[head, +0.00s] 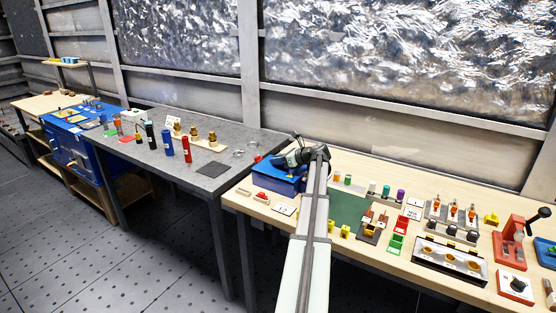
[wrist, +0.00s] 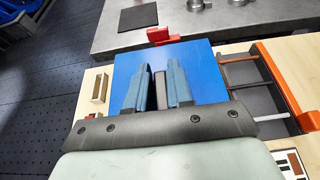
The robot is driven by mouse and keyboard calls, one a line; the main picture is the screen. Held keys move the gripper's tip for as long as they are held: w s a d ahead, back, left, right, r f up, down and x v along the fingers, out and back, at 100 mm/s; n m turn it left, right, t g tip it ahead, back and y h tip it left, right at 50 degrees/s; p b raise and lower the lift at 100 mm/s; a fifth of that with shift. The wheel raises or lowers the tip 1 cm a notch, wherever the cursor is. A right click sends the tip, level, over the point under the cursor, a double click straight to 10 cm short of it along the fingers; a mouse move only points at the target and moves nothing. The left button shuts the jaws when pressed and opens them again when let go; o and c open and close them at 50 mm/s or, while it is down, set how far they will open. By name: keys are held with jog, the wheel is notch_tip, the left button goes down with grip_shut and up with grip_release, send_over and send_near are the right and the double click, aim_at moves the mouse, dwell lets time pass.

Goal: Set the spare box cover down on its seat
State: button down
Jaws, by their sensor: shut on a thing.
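The blue cover (wrist: 204,72) shows as a broad flat blue panel in the wrist view. My gripper (wrist: 160,80) is shut on a narrow grey-brown bar that stands up from the panel's middle and looks like its handle. In the head view my gripper (head: 296,160) is low at the left end of the wooden bench, over the blue box (head: 277,180). The cover and the box merge into one blue shape there. I cannot tell whether the cover touches the box or hangs slightly above it. The seat beneath is hidden.
A slotted wooden block (head: 244,192) and a small red part (head: 262,198) lie close to the box's left. A green mat (head: 349,207) and several coloured parts fill the bench to the right. The grey table (head: 215,169) adjoins behind left, with a red object (wrist: 166,37) near.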

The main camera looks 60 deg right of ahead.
jog(key=shift+f, duration=0.5)
jog(key=c, duration=0.9)
grip_release()
jog(key=v, duration=1.4)
jog(key=shift+w, duration=0.1)
